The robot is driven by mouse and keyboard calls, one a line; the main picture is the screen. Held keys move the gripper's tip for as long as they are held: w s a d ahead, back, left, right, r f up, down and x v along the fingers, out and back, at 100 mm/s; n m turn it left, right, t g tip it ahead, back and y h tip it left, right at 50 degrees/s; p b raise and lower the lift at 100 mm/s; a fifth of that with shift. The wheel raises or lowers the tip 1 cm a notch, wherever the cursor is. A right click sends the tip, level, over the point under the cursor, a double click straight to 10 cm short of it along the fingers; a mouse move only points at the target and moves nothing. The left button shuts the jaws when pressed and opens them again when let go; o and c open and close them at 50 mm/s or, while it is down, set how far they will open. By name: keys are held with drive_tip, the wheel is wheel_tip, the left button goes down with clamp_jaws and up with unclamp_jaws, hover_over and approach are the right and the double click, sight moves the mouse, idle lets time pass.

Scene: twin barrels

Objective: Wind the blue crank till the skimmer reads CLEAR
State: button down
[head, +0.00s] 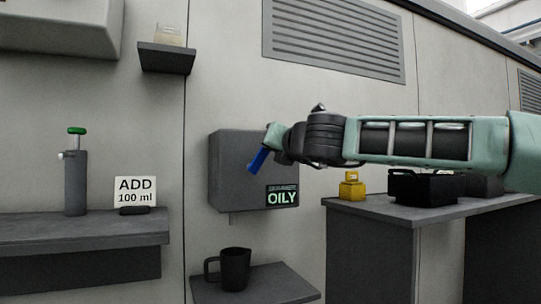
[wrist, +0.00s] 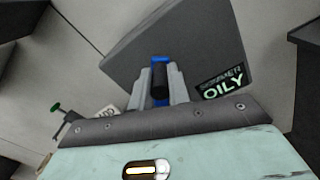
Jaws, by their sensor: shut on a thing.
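The skimmer is a dark grey box (head: 228,165) on the wall, and it fills the upper middle of the wrist view (wrist: 195,40). Its display (head: 282,196) reads OILY in pale green letters, also legible in the wrist view (wrist: 222,84). The blue crank (head: 258,160) is on the front of the box, slanting down to the left in the head view. My gripper (wrist: 159,85) is shut on the crank's dark handle, with blue showing above and below it. In the head view my gripper (head: 276,137) partly hides the crank and the box.
A dark jug (head: 235,268) stands on a low shelf (head: 285,284) below the box. A grey cylinder with a green top (head: 75,180) and an ADD 100 ml sign (head: 135,190) stand on the left shelf. A yellow container (head: 352,186) and black tray (head: 425,190) sit on the right counter.

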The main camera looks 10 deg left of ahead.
drive_tip(key=shift+w+d+f+m+b, duration=0.15)
drive_tip(key=shift+f+m+b, duration=0.15)
drive_tip(key=shift+m, duration=0.2)
drive_tip(key=c, duration=1.3)
unclamp_jaws()
drive_tip(key=shift+r, duration=0.1)
drive_tip(key=shift+d, duration=0.1)
drive_tip(key=shift+s+d, duration=0.2)
drive_tip(key=shift+s, duration=0.2)
drive_tip(key=v, duration=1.6)
drive_tip(key=shift+s+d, duration=0.15)
drive_tip(key=shift+s, duration=0.1)
